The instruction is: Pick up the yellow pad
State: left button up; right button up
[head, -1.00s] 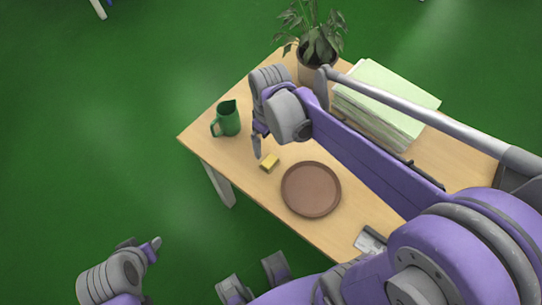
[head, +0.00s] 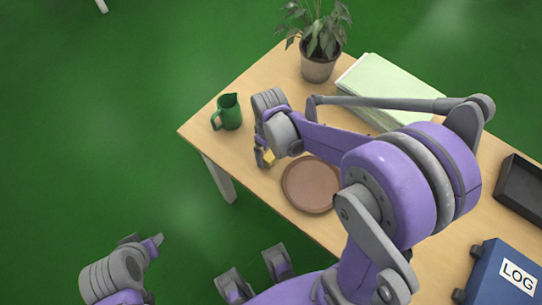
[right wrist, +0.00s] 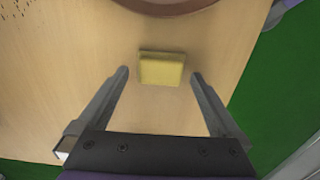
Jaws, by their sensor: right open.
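The yellow pad (right wrist: 162,69) lies on the wooden table, near its edge. In the right wrist view it sits just ahead of and between the two fingertips of my right gripper (right wrist: 160,75), which is open and empty, with a gap on each side. In the head view the pad (head: 269,157) is partly hidden by my right gripper (head: 264,158). My left gripper (head: 156,242) shows at the lower left over the green floor, away from the table; its fingers are hard to make out.
A brown round plate (head: 310,185) lies close to the pad. A green jug (head: 228,112) stands near the table corner. A potted plant (head: 318,66), a paper stack (head: 372,90), a dark tray (head: 520,190) and a blue LOG box (head: 500,275) are also there.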

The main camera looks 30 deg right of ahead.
aim_at(270, 154)
jog(key=shift+f, duration=0.1)
jog(key=shift+c, duration=0.3)
jog(key=c, duration=1.5)
notch_tip(270, 154, up, 10)
jog(key=shift+r+p, duration=0.1)
jog(key=shift+p, duration=0.6)
